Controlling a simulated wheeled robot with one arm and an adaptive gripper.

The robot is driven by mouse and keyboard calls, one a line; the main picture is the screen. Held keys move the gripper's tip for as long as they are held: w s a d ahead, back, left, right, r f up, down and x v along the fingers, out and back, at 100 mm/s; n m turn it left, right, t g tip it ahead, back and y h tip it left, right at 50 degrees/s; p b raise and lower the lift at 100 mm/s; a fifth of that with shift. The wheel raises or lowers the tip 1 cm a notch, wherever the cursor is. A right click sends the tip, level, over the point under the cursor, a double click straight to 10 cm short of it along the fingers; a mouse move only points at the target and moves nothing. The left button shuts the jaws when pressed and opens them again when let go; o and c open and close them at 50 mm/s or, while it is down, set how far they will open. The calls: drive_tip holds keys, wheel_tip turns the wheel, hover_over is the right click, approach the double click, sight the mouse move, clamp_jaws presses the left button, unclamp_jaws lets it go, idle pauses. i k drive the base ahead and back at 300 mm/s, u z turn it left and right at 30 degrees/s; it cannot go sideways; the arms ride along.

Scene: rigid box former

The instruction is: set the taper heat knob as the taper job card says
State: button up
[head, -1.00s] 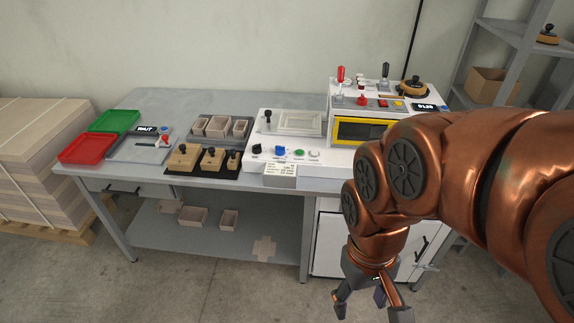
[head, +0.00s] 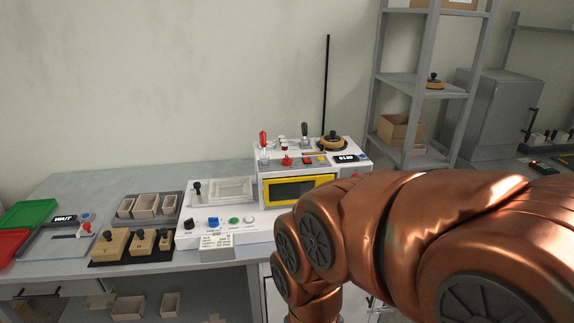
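On the bench stands a white machine whose lower front panel (head: 275,226) carries a black knob (head: 188,225), a blue knob (head: 213,222), a green button (head: 233,221) and a white button (head: 250,219). A white card (head: 215,241) with small print sits at its front edge; I cannot read it. The raised rear unit (head: 262,188) has a yellow-framed window, a red knob (head: 286,161), levers and a display (head: 346,158) that seems to read 0120. I cannot tell which knob is the taper heat knob. My gripper is below the picture; my copper arm hides the machine's right end.
Left on the bench (head: 110,178) are a green tray (head: 28,212), a red tray (head: 12,243), a WAIT display (head: 65,219), wooden blocks with black knobs (head: 110,243) and small boxes (head: 146,206). Grey shelving (head: 412,85) stands behind right.

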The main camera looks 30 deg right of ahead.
sight(286, 160)
drive_tip(key=z, duration=1.45)
drive_tip(key=i, duration=1.4)
drive_tip(key=u, duration=2.65)
